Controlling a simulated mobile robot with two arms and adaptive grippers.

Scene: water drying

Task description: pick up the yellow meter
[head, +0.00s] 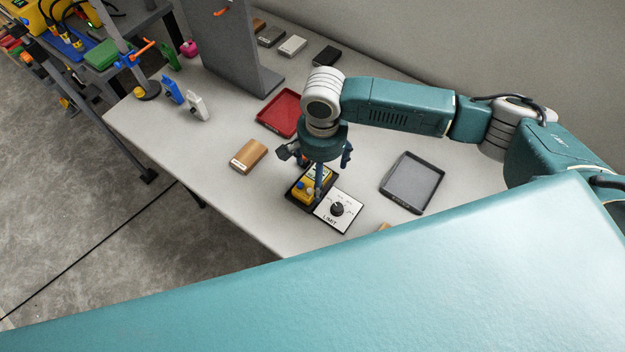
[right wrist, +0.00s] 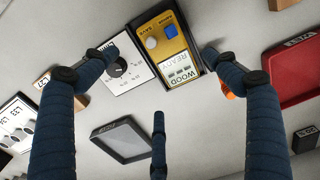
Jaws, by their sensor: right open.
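The yellow meter (head: 303,196) lies in a black holder on the white table, beside a white LIMIT panel (head: 334,210) with a black knob. In the right wrist view the meter (right wrist: 160,45) shows a blue and a white button and a screen reading WOOD READY. My right gripper (head: 320,170) is open above the meter and partly hides it in the head view. In the right wrist view two fingertips of the gripper (right wrist: 156,58) lie on either side of the meter, one over the LIMIT panel (right wrist: 120,66). A third finger points up from below. My left gripper is not in view.
A grey tray (head: 437,189) lies right of the meter and a red tray (head: 270,118) behind it. A wood block (head: 240,165) lies to the left. A grey upright panel (head: 225,50) and several small blocks stand at the back. The table's front-left area is clear.

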